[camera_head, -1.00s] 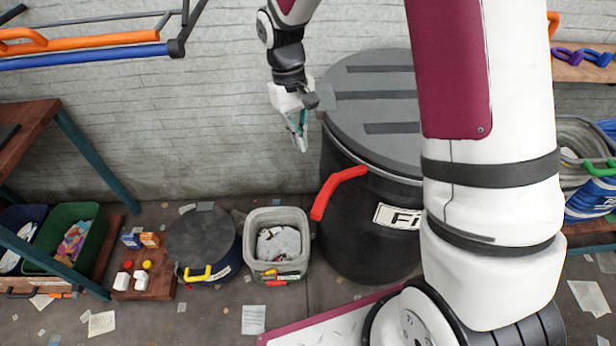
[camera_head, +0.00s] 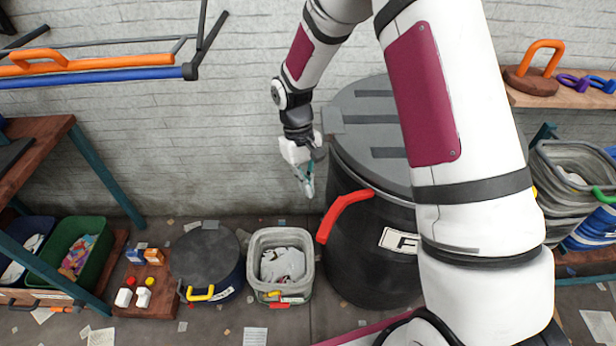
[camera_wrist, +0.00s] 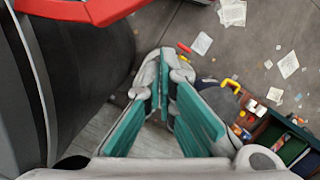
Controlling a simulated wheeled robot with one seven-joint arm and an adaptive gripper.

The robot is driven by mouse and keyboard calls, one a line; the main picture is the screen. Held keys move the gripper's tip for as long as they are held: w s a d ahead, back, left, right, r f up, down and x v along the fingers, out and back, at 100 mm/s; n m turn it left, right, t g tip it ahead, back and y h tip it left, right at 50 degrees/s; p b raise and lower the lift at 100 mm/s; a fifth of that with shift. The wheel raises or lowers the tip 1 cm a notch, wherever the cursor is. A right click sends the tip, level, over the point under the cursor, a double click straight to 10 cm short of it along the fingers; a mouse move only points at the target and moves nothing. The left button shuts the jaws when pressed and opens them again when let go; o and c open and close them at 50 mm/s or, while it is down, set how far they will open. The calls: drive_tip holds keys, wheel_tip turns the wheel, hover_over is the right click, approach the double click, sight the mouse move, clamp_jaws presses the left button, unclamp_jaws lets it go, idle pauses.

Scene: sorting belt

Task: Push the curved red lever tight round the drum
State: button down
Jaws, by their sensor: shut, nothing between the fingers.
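The black drum (camera_head: 370,262) with a grey ribbed lid (camera_head: 375,103) stands against the brick wall, partly hidden behind my arm. The curved red lever (camera_head: 344,211) is at the drum's upper front left. Its free end sticks out to the left, away from the drum wall. My gripper (camera_head: 308,190), with teal finger pads, points down just left of the drum and apart from the lever. It is shut and empty. In the wrist view the lever (camera_wrist: 95,9) crosses the top left corner beside the dark drum side (camera_wrist: 75,65), and my fingers are centred.
A grey bin (camera_head: 254,269) with a pale cloth and small items stands left of the drum. A dark lidded tub (camera_head: 205,255) with a yellow handle is farther left. Grey baskets (camera_head: 560,200) stand at right. The space between the wall and the grey bin looks clear.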

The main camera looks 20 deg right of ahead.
drive_tip(key=s+d+f+p, duration=0.1)
drive_tip(key=s+f+p, duration=0.1)
drive_tip(key=s, duration=0.3)
drive_tip(key=shift+d+f+p, duration=0.15)
drive_tip(key=shift+f+p, duration=0.15)
drive_tip(key=shift+f, duration=0.55)
